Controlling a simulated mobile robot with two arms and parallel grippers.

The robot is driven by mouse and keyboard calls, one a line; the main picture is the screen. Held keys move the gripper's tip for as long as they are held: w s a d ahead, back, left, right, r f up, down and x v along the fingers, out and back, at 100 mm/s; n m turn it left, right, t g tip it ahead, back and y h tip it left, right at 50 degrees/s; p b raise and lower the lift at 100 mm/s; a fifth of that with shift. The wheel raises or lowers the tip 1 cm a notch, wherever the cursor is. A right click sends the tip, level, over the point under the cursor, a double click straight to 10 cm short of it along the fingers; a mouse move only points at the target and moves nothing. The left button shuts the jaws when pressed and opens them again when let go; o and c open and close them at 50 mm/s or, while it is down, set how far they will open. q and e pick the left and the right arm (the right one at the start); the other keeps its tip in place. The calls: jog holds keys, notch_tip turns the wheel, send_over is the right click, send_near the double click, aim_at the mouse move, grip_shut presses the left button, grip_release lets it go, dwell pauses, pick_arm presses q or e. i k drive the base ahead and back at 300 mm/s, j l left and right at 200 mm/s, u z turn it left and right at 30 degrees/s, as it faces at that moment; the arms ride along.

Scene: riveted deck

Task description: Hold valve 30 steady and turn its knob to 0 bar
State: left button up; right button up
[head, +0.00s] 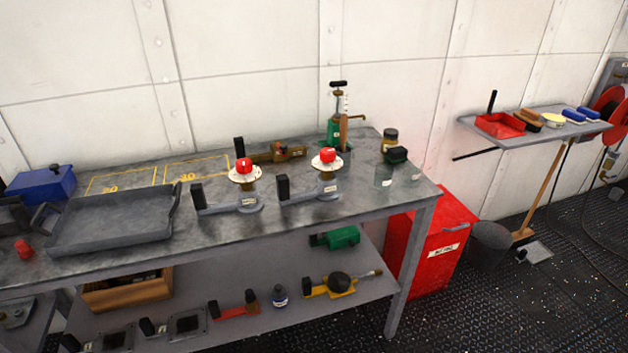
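Two similar valves stand upright on the grey workbench. The left valve has a red knob (243,165) above a white dial (244,175), with a grey base (247,203) and a black upright handle (198,196). The right valve has a red knob (327,155) above a white dial (327,165), with a grey base (325,191) and a black handle (284,188). Their labels and dial marks are too small to read, so I cannot tell which is valve 30 or where each knob points. Neither of my grippers shows.
Yellow outlined areas (120,178) mark the workbench (225,228) behind a grey tray (112,222). A red bin (440,245) stands right of the bench.

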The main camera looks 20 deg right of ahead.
aim_at(327, 155)
jog(key=i+l, duration=0.95)
jog(key=l, duration=0.15)
